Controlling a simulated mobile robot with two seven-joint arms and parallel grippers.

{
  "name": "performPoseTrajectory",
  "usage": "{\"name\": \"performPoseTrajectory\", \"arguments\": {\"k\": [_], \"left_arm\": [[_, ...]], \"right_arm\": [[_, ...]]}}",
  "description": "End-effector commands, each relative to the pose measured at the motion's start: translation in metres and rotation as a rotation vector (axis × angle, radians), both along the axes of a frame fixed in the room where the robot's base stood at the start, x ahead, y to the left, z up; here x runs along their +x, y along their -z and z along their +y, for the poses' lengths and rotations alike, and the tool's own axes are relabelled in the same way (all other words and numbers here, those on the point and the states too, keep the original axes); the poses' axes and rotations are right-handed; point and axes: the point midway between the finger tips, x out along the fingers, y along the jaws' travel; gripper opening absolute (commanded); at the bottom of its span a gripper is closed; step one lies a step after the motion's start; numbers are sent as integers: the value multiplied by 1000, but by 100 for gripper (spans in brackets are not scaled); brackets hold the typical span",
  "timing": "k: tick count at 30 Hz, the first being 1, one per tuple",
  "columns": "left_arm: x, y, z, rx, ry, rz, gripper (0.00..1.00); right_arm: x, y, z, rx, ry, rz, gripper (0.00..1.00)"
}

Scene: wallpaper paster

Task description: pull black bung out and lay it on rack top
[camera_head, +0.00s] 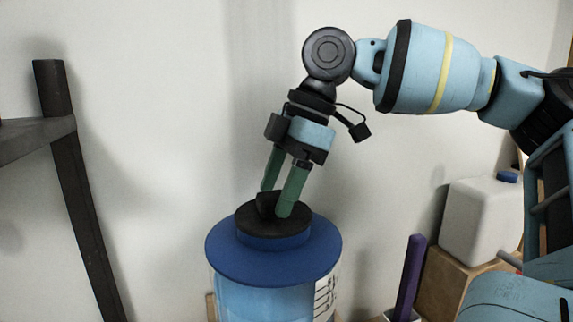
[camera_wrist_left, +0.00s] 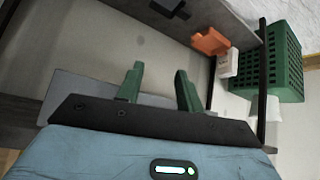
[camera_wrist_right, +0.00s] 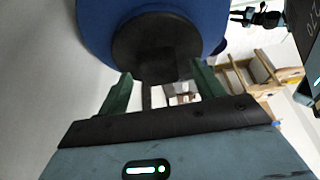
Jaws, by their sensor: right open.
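The black bung (camera_head: 246,226) sits upright in the blue lid (camera_head: 272,262) of a pale blue drum, with a small raised grip on top. My right gripper (camera_head: 275,201) is above it, its green fingers reaching down beside the raised grip. The right wrist view shows the bung (camera_wrist_right: 152,42) between and beyond the spread fingertips; contact cannot be told. A dark rack post and grey shelf (camera_head: 38,142) stand at the left of the head view; the shelf's top is mostly out of frame. My left gripper (camera_wrist_left: 159,69) is open and empty in its wrist view.
A white jerrycan (camera_head: 482,222) with a blue cap stands on a wooden box at the right, near an upright purple bar (camera_head: 410,278). A green crate (camera_wrist_left: 284,60) and an orange object (camera_wrist_left: 210,42) show in the left wrist view. Bare wall lies between rack and drum.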

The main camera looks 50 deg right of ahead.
Motion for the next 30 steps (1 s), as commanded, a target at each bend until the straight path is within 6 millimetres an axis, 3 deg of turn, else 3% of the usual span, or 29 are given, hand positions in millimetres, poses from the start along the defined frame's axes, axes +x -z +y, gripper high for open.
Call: {"name": "performPoseTrajectory", "arguments": {"k": [12, 23, 24, 30], "left_arm": [[2, -1, 0, -1, 0, -3, 36], [2, -1, 0, -1, 0, -4, 36], [2, -1, 0, -1, 0, -4, 36], [2, -1, 0, -1, 0, -5, 36]], "right_arm": [[1, 7, 3, 0, 0, -1, 66], [1, 6, 2, 0, 0, -1, 19], [1, 6, 3, -1, -1, -1, 40], [1, 6, 3, -1, -1, -1, 14]]}}
